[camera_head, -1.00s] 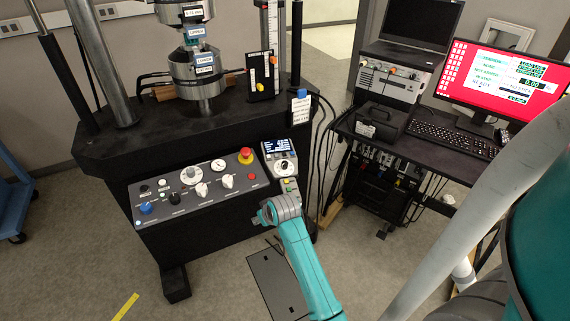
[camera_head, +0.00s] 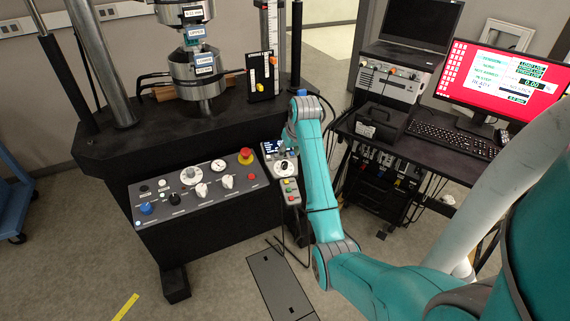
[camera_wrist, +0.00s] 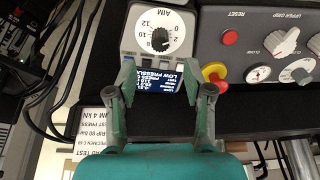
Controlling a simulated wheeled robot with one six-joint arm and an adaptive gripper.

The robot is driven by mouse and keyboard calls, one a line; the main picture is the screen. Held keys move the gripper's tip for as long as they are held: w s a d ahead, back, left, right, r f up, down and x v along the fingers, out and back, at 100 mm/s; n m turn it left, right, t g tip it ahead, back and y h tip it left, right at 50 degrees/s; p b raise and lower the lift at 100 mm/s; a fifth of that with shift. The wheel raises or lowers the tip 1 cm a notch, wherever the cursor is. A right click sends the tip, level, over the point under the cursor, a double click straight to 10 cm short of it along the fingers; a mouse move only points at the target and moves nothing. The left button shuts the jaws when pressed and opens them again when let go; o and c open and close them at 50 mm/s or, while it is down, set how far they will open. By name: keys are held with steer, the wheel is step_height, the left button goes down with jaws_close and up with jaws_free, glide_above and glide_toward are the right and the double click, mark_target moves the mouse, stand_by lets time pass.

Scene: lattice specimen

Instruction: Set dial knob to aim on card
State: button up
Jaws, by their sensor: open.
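The dial knob (camera_wrist: 160,39) is black on a white numbered disc marked AIM, at the top of the wrist view. Its exact setting is too small to read surely. In the head view the dial (camera_head: 284,169) sits on the small control box beside the wide panel. A white card (camera_wrist: 98,127) with print including "AIM 4 kN" shows at lower left of the wrist view, partly cut off by my gripper. My gripper (camera_wrist: 168,88) is open and empty, its fingers either side of the box's lit screen (camera_wrist: 158,80), short of the knob.
The wide panel (camera_head: 202,189) carries several knobs, a red button (camera_wrist: 229,37) and a yellow-and-red emergency stop (camera_wrist: 214,73) close to one finger. Cables (camera_wrist: 75,75) hang left in the wrist view. A desk with a keyboard (camera_head: 452,137) stands at right.

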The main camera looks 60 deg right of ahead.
mark_target(285, 163)
steer(key=x, duration=0.8)
steer(key=shift+f, duration=0.1)
jaws_close()
